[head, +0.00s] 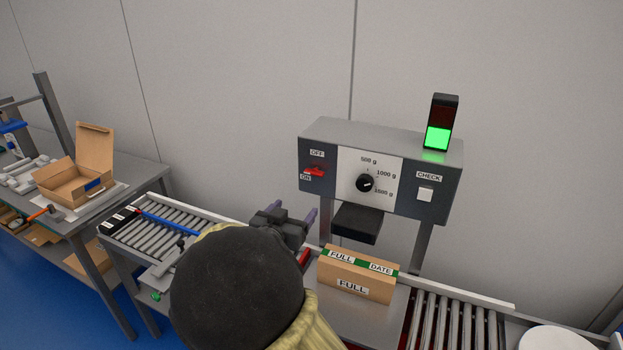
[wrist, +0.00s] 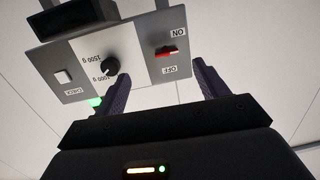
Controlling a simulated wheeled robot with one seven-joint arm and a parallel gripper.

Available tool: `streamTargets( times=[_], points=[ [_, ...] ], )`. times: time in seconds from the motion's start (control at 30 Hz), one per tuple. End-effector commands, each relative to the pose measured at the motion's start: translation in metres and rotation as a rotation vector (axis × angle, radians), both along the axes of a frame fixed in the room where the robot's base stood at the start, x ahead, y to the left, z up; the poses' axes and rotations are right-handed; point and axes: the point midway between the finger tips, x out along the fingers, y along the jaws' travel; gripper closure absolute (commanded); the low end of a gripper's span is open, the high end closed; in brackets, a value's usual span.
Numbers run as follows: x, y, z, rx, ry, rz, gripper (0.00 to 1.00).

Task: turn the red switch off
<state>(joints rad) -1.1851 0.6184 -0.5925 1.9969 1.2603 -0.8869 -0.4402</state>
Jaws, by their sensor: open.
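The red switch (head: 314,171) sits at the left end of the grey control box (head: 380,133), with an OFF label above it and an ON label below. I cannot tell surely which way it is tipped. In the wrist view the box appears upside down, and the red switch (wrist: 166,51) shows just beyond the gap between my fingers. My gripper (head: 290,212) is open and empty, below and a little left of the switch. Its two dark fingers (wrist: 162,72) are apart and point toward the box face, with nothing between them.
A black dial (head: 365,184), a white CHECK button (head: 425,194) and a lit green lamp (head: 438,138) are on the box. A black block (head: 357,222) juts out below it. A cardboard box marked FULL (head: 352,275) stands beneath, beside rollers (head: 450,320). A bench (head: 130,180) stands left.

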Motion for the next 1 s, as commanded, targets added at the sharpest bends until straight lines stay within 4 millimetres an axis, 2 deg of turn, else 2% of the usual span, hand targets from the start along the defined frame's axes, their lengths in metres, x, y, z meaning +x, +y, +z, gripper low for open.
streamTargets(
  times=[0.03,0.13,0.57,0.77,1.0],
  points=[
    [-0.006,0.014,0.003,-0.017,-0.043,-0.011,0.27],
    [-0.015,0.024,0.011,-0.03,-0.1,-0.043,0.27],
    [-0.017,0.026,0.015,-0.035,-0.119,-0.058,0.27],
    [-0.002,0.02,0.016,-0.034,-0.12,-0.06,0.27],
    [0.036,0.006,0.017,-0.037,-0.119,-0.059,0.27]
  ],
)
